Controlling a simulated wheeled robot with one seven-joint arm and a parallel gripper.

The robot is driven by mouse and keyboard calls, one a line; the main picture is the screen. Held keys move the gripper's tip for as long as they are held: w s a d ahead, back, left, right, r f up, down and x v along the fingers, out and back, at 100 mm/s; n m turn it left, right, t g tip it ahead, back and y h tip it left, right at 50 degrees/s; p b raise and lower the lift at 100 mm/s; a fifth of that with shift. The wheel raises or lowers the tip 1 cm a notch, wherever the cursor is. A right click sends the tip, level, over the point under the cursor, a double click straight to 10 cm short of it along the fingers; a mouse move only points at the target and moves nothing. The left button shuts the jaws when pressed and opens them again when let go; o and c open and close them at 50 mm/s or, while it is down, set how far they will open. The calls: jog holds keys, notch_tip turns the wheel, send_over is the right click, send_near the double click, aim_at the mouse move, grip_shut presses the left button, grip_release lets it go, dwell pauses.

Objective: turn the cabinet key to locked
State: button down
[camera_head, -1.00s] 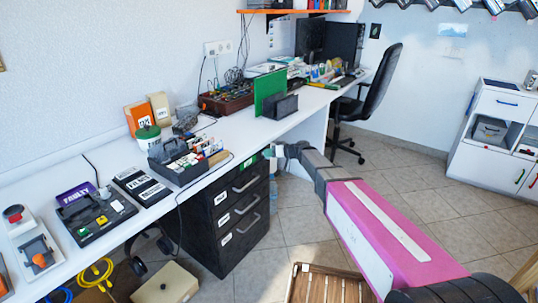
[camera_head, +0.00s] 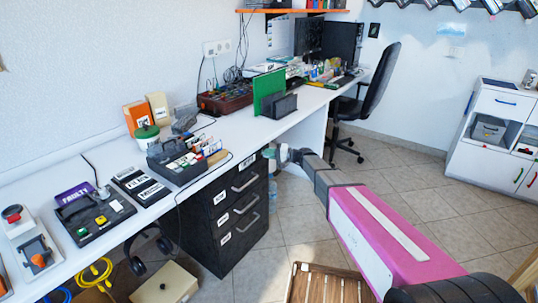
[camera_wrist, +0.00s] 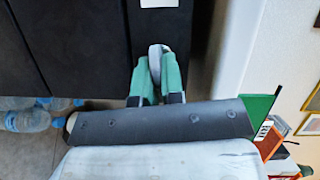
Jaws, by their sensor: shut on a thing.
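The black drawer cabinet (camera_head: 238,215) stands under the white desk, with grey handles and white labels. My gripper (camera_head: 270,154) is at the cabinet's upper right front corner, small in the head view. In the wrist view my gripper (camera_wrist: 156,78) has green fingertips shut on a grey, rounded key (camera_wrist: 155,54). The key is at the dark cabinet front (camera_wrist: 80,40). The fingers hide most of the key and the lock, so its exact angle is hard to tell.
The white desk (camera_head: 105,165) carries trays, boxes and a button panel above the cabinet. A wooden crate (camera_head: 325,268) and a black office chair (camera_head: 370,88) are nearby. Tiled floor is free to the right.

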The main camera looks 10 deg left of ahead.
jog(key=shift+f+m+y, duration=0.1)
jog(key=shift+m+y, duration=0.2)
jog(key=shift+m, duration=0.5)
jog(key=c, duration=1.2)
grip_release()
jog(key=shift+c, duration=0.2)
jog(key=d, duration=1)
jog(key=shift+d, duration=0.4)
